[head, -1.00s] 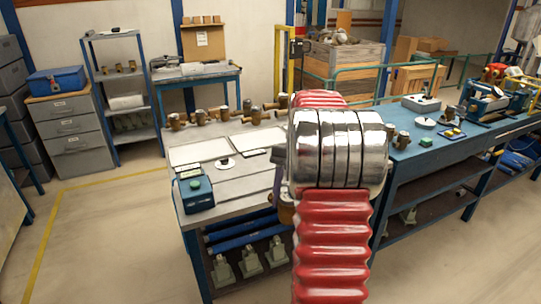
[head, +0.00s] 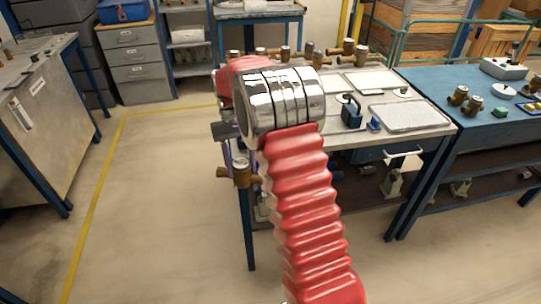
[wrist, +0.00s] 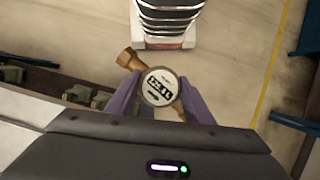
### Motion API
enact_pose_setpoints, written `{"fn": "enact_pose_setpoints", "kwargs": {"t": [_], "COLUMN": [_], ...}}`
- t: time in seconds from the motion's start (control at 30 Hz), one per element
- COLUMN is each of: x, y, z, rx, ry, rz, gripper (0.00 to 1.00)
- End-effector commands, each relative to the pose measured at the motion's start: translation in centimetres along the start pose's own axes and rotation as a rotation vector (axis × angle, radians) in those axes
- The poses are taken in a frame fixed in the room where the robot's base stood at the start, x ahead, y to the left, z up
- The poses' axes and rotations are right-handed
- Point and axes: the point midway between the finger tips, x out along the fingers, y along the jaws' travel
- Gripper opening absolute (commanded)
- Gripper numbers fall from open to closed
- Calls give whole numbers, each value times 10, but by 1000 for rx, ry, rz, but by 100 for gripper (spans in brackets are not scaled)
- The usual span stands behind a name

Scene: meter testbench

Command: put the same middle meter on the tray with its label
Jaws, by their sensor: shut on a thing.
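My gripper (wrist: 157,100) has purple fingers and is shut on a brass meter (wrist: 159,87) with a round white dial and dark digits facing the wrist camera. In the head view the meter (head: 241,172) hangs below my red, ribbed arm, at the left front of the grey bench. It is clear of the benchtop, with floor around it. A flat grey tray (head: 410,116) lies empty at the right of that bench. I cannot make out which item is the meter's label. Several other brass meters (head: 349,48) stand along the bench's back edge.
Pale flat panels (head: 372,80) and a dark blue device (head: 351,113) lie left of the tray. A blue bench (head: 455,82) with more fittings stands to the right. A grey cabinet (head: 35,115) is at far left, with open floor between.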

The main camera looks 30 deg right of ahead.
Motion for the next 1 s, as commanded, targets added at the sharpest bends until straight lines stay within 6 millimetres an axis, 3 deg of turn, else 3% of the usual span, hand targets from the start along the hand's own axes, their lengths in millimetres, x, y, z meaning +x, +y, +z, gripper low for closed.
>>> {"fn": "enact_pose_setpoints", "kwargs": {"t": [0.1, 0.3, 1.0], "x": [11, 24, 26], "y": [-39, -77, -83], "z": [-4, -5, -5], "rx": [-75, -144, -153], "ry": [-1, -1, 0], "rz": [31, 59, 63], "gripper": [1, 1, 1]}}
